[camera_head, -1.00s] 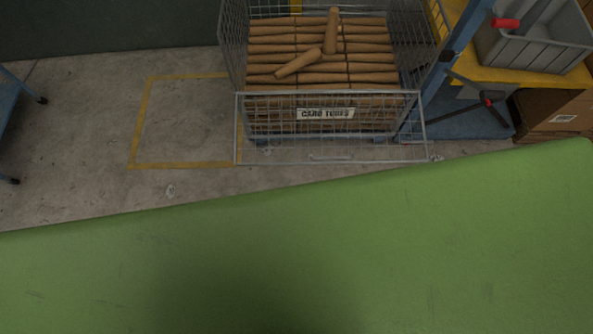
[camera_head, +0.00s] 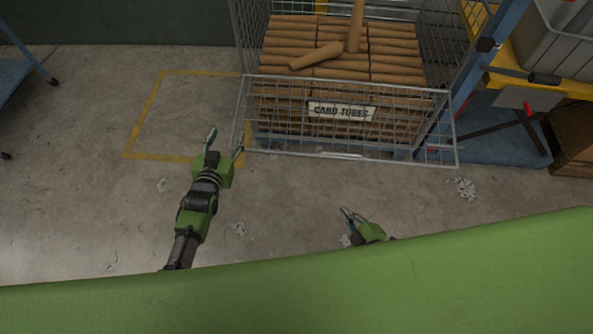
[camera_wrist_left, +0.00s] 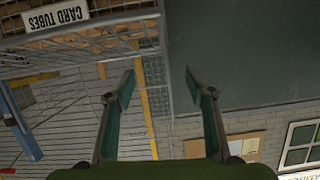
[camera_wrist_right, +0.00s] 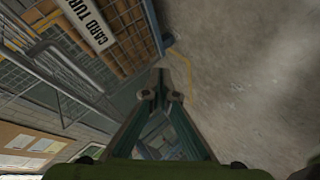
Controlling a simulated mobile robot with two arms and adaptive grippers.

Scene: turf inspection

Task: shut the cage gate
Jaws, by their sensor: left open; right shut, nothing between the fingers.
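The wire cage (camera_head: 240,45) stands at the top of the head view, stacked with brown card tubes (camera_head: 395,53). Its wire mesh gate (camera_head: 452,130) spans the front, near the white "CARD TUBES" sign (camera_head: 342,111). The gate's lower rail seems to stand out from the cage front; how wide the gap is I cannot tell. My left gripper (camera_head: 225,145) is open, close to the gate's lower left corner; contact is unclear. My right gripper (camera_head: 344,211) is shut and empty, over the floor in front of the gate. The sign also shows in the right wrist view (camera_wrist_right: 90,22).
A yellow floor outline (camera_head: 150,115) lies left of the cage. A blue post (camera_head: 500,35) and a yellow bench with a grey crate (camera_head: 565,40) stand right of it. Paper scraps (camera_head: 465,188) litter the floor. Bare concrete lies in front of the cage.

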